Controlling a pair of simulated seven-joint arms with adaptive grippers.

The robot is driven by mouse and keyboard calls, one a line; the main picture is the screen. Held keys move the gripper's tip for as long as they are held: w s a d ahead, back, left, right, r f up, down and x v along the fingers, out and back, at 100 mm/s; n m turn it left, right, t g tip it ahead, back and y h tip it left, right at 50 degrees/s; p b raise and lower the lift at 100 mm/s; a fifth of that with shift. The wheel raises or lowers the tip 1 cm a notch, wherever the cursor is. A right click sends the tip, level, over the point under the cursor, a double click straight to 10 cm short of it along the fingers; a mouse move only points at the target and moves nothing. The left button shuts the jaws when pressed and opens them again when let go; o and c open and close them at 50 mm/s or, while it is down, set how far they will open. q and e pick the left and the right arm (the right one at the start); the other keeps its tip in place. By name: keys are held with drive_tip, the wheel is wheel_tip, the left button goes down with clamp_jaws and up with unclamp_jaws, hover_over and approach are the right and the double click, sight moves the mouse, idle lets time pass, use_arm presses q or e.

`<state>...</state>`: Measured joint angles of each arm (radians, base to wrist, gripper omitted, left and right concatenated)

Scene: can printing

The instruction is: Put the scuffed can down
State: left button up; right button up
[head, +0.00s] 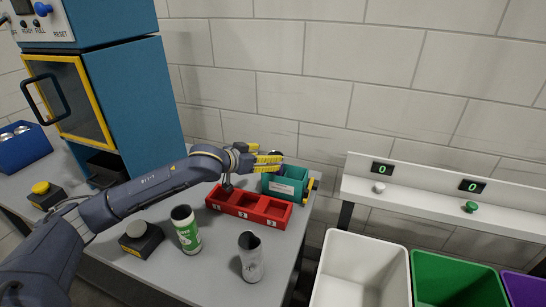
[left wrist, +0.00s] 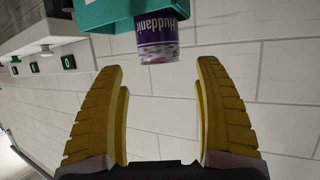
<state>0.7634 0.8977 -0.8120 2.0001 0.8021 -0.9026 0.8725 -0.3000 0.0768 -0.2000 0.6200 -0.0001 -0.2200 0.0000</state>
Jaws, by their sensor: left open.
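A grey-white can (head: 251,260) with a dark top and mottled marks stands upright at the table's front right; it looks the most worn, but I cannot be sure it is the scuffed one. A green and white can (head: 187,233) stands upright to its left. A purple and white can (left wrist: 157,42) shows at the teal box (left wrist: 105,16) in the left wrist view. My left gripper (head: 270,160) is open and empty, above the teal box (head: 284,187) in the head view. In the wrist view its fingers (left wrist: 161,78) are apart, with the purple can beyond them. My right gripper is not in view.
A red tray (head: 214,205) with three compartments lies before the teal box. A black button box (head: 150,246) sits at front left. A blue machine (head: 140,95) stands behind. White (head: 335,243), green (head: 430,258) and purple (head: 520,280) bins stand right of the table.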

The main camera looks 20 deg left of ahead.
use_arm(q)
drive_tip(key=v, duration=0.7)
drive_tip(key=shift+w, duration=0.1)
